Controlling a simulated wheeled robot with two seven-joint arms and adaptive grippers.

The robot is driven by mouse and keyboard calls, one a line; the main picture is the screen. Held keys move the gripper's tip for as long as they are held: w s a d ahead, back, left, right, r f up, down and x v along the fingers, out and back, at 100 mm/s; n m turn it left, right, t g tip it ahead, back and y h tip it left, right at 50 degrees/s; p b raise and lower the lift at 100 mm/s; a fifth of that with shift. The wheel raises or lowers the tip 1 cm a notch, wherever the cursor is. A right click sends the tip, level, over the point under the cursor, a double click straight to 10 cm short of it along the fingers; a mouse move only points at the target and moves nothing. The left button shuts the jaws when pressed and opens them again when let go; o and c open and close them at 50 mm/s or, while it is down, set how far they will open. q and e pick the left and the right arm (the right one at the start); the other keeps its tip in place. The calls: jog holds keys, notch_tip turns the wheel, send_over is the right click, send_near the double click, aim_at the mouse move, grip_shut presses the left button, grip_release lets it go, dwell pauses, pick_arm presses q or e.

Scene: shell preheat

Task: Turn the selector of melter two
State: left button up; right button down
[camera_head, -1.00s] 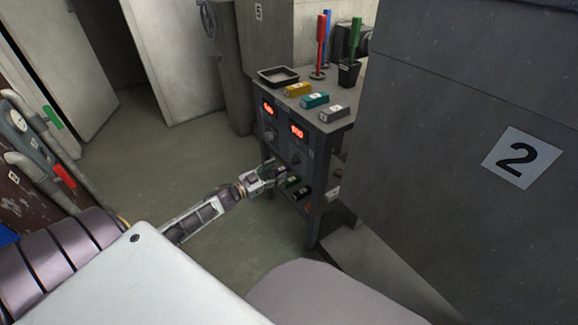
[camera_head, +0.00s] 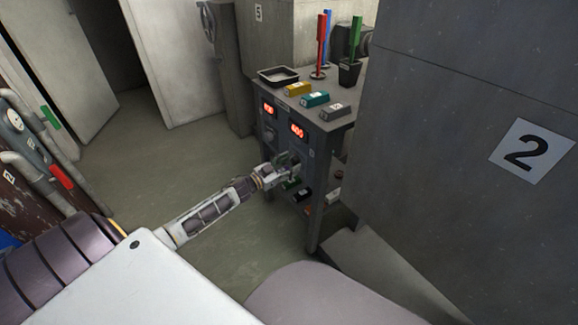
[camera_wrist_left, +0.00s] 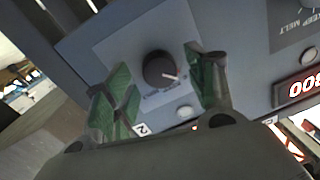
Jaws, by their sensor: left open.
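In the left wrist view a round black selector knob (camera_wrist_left: 160,68) with a pale pointer mark sits on a grey plate, near a small "2" label (camera_wrist_left: 141,128). My left gripper (camera_wrist_left: 160,90) is open, with one green-padded finger on each side of the knob; I see no clear contact. In the head view my left gripper (camera_head: 288,170) is at the front panel of the grey bench (camera_head: 325,145), below the right red display (camera_head: 298,131). There the gripper hides the knob. My right gripper is not in view.
Yellow (camera_head: 298,88), teal (camera_head: 314,99) and grey (camera_head: 334,112) blocks, a black tray (camera_head: 278,76) and a black cup (camera_head: 349,74) stand on the bench. A large grey cabinet marked 2 (camera_head: 450,130) bounds the right. Open floor (camera_head: 180,150) lies left.

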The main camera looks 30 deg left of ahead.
pick_arm(q)
jog(key=shift+w, duration=0.1)
jog(key=shift+c, duration=0.5)
jog(key=c, duration=0.9)
jog(key=shift+c, duration=0.2)
